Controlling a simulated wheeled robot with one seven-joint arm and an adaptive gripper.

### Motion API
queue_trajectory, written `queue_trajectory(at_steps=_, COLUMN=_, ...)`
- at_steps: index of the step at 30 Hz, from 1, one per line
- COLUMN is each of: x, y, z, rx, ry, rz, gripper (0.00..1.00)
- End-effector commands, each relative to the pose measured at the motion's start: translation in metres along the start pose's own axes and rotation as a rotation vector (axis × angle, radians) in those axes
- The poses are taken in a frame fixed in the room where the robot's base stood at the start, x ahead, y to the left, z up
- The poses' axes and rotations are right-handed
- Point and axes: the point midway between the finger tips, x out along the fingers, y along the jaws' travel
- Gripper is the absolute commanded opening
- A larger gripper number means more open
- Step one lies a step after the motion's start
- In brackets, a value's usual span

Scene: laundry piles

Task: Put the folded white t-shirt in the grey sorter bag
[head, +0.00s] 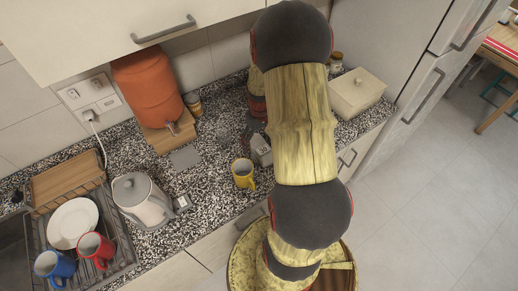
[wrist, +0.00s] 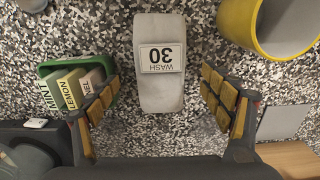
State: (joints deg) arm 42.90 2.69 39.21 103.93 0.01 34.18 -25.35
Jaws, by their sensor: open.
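I see no folded white t-shirt and no grey sorter bag in either view. In the wrist view my gripper (wrist: 160,92) is open, its yellow-padded fingers apart. Between and beyond them on the speckled counter lies a pale grey, rounded block (wrist: 161,28) with a white label reading "WASH 30", upside down. I cannot tell what it is, or whether the fingers touch it; gaps show on both sides.
A yellow mug (head: 242,174) stands close by, at the upper right in the wrist view (wrist: 262,38). A green box (wrist: 108,112) of labelled packets sits left of the block. A kettle (head: 142,200), dish rack (head: 122,240), orange dispenser (head: 148,85) and cream box (head: 356,93) share the counter.

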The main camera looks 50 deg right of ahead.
Motion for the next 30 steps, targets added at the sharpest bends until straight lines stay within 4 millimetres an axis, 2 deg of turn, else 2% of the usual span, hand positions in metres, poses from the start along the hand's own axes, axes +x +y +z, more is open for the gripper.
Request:
queue_trajectory(at_steps=6, x=0.033, y=-0.003, z=-0.001, rx=0.001, ry=-0.003, rz=-0.001, gripper=0.80)
queue_trajectory(at_steps=14, x=0.038, y=-0.002, z=-0.001, rx=0.001, ry=0.001, rz=0.000, gripper=0.80)
queue_trajectory(at_steps=30, x=0.038, y=-0.002, z=-0.001, rx=0.001, ry=0.000, rz=0.000, gripper=0.51)
